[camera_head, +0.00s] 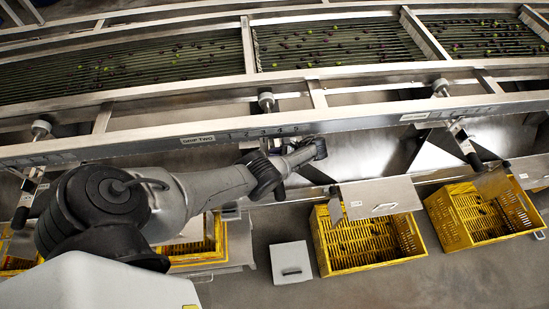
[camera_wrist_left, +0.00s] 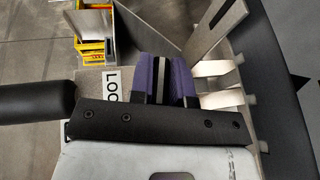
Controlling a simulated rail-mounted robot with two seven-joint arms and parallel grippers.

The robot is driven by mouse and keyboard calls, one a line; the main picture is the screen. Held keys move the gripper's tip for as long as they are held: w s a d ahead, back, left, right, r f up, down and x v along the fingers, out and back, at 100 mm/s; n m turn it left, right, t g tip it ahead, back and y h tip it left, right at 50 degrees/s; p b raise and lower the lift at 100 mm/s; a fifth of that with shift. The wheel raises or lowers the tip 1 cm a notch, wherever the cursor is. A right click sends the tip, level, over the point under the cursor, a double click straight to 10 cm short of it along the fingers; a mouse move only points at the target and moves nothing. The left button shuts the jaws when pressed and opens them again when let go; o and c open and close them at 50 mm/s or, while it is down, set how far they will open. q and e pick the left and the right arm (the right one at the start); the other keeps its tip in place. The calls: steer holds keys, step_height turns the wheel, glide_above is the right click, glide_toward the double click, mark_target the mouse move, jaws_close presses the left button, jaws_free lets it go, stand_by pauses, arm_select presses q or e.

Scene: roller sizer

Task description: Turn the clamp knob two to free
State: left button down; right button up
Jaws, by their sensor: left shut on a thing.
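In the head view, my left arm comes in from the left and its wrist end (camera_head: 316,148) is at the front rail, just right of the numbered scale (camera_head: 262,132). The fingers are hard to make out there. In the left wrist view, my left gripper (camera_wrist_left: 161,78) has two purple finger pads close together. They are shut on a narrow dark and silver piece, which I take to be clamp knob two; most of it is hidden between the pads. A plate with a partly hidden "LOC" label (camera_wrist_left: 112,87) lies beside the fingers. My right gripper is not in view.
Roller beds with small fruit (camera_head: 340,42) run across the back. Posts with round caps (camera_head: 266,101) stand along the metal rail (camera_head: 370,119). Yellow crates (camera_head: 328,258) and a grey box (camera_head: 290,262) stand on the floor. A metal panel (camera_head: 382,197) overhangs one crate.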

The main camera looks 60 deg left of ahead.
arm_select(q)
steer(key=shift+n+g+h+b, duration=0.7)
steer(key=shift+n+h+b, duration=0.1)
steer(key=shift+n+h, duration=0.3)
steer(key=c, duration=1.1)
jaws_free()
